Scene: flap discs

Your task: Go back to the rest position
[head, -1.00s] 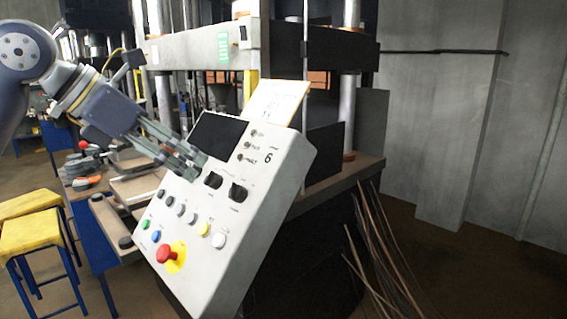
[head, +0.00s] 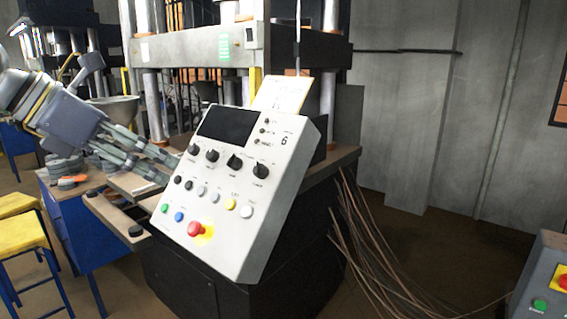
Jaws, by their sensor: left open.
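My left gripper (head: 148,156) comes in from the left in the head view. Its jaws are open and empty. The fingertips are just left of the tilted white control panel (head: 272,215), in front of its left edge as seen here; whether they touch it I cannot tell. The panel carries a dark screen (head: 228,127), several black knobs, coloured buttons and a red emergency stop (head: 195,229) on a yellow base. My right gripper is out of view.
A large press (head: 190,48) stands behind the panel. Yellow stools (head: 22,236) and a blue bench (head: 68,228) with stacked grey discs (head: 66,165) are at left. Thin rods (head: 362,240) lean right of the press. A grey button box (head: 545,280) is at lower right. Floor between is mostly clear.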

